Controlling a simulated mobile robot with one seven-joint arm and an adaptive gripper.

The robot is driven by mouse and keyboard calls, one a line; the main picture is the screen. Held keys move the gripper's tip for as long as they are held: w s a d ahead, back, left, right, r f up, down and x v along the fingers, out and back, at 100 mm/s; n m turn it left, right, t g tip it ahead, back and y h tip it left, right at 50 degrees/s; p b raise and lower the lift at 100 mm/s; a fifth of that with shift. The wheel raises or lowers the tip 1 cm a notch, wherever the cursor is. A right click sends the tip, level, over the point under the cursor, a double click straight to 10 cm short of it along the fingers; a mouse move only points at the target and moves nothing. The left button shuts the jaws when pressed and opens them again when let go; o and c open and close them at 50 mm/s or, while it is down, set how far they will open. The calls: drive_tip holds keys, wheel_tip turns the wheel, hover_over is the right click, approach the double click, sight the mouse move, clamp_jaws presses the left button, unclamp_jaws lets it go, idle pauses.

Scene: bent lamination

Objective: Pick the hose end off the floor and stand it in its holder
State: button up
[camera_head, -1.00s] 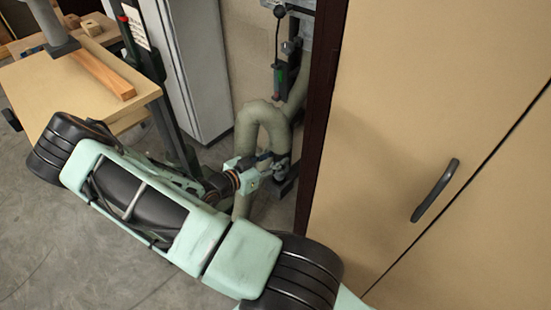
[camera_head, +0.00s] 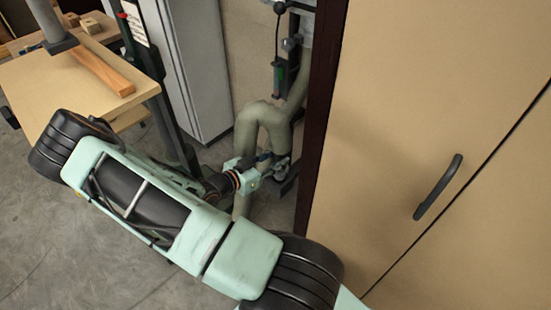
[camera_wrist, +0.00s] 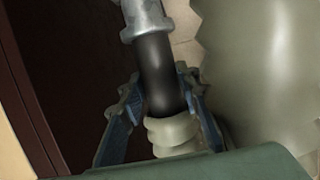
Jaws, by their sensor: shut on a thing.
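The grey-green ribbed hose (camera_head: 262,112) arches beside the dark door post and hangs down toward the floor; its wide ribbed body fills the right of the wrist view (camera_wrist: 265,60). My gripper (camera_wrist: 158,88) has its blue fingers on both sides of the hose end's black sleeve (camera_wrist: 162,72), shut on it. A pale ribbed collar (camera_wrist: 172,132) lies below the sleeve. A grey metal fitting (camera_wrist: 146,18) meets the sleeve's far end; I cannot tell whether it is the holder or part of the hose end. In the head view my gripper (camera_head: 272,163) is small and partly hidden.
The dark red-brown post (camera_head: 318,120) and tan cabinet doors (camera_head: 420,110) stand close on the right. A wooden bench (camera_head: 75,92) with a wood block and a grey locker (camera_head: 190,70) are on the left. Bare concrete floor (camera_head: 60,255) lies front left.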

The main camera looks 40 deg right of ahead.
drive_tip(key=shift+f+b, duration=0.55)
drive_tip(key=shift+f, duration=0.25)
drive_tip(key=shift+f+b, duration=0.65)
drive_tip(key=shift+f, duration=0.1)
drive_tip(key=shift+f, duration=0.1)
drive_tip(key=shift+f+b, duration=0.8)
drive_tip(key=o, duration=1.1)
drive_tip(key=v, duration=1.2)
